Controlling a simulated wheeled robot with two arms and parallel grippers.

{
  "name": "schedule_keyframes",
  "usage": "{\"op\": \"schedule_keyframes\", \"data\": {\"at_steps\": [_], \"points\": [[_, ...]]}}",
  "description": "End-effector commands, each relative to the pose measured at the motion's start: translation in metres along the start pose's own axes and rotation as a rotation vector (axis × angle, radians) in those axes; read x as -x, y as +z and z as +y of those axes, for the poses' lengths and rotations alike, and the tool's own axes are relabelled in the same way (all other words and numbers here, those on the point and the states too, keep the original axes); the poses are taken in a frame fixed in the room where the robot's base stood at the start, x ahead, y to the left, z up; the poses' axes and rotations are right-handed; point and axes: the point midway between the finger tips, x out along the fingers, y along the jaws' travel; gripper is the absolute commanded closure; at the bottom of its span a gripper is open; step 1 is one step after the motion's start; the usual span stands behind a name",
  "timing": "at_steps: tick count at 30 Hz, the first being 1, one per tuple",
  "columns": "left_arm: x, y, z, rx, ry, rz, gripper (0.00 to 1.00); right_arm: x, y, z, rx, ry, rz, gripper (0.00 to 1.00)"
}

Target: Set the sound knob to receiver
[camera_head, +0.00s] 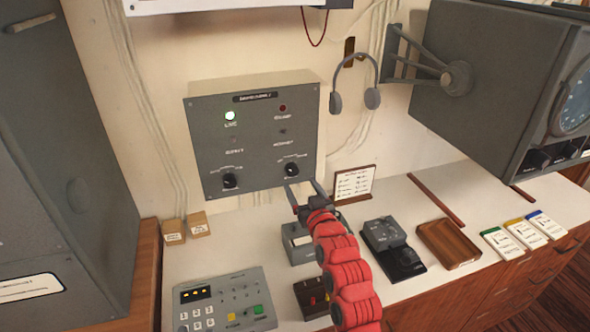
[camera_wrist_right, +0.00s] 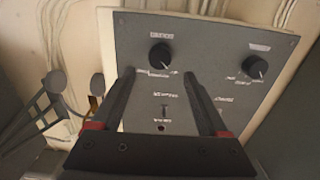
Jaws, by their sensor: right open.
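A grey wall panel (camera_head: 250,140) carries two black knobs, a left knob (camera_head: 229,181) and a right knob (camera_head: 292,169). The labels are too small to read, so I cannot tell which is the sound knob or its setting. My right gripper (camera_head: 305,187) is open and empty just below and in front of the right knob. The right wrist view shows the panel upside down, with the right knob (camera_wrist_right: 161,55) just beyond and between the open fingertips (camera_wrist_right: 160,73); I see no contact. The left knob (camera_wrist_right: 254,67) is off to the right there. My left gripper is out of view.
A headset (camera_head: 355,85) hangs right of the panel, beside a large grey monitor housing (camera_head: 490,70). A small framed card (camera_head: 354,183) stands below. The white counter holds a keypad console (camera_head: 225,300), a black device (camera_head: 392,248) and a wooden tray (camera_head: 448,243).

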Motion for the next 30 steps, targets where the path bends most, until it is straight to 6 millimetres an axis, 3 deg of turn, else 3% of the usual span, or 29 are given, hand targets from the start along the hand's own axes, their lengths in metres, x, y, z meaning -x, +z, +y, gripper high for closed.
{"op": "schedule_keyframes", "data": {"at_steps": [6, 12, 26, 30], "points": [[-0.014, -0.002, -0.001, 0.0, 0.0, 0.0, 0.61, -0.033, -0.003, 0.0, 0.0, 0.0, 0.0, 0.23], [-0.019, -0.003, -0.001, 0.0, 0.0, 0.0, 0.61, -0.053, -0.002, 0.0, 0.001, -0.001, 0.002, 0.23], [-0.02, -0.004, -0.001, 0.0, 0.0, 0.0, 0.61, -0.061, -0.001, 0.0, 0.0, 0.0, 0.002, 0.23], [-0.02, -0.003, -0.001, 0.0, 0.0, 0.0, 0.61, -0.061, -0.001, 0.0, 0.0, 0.001, 0.003, 0.46]]}}
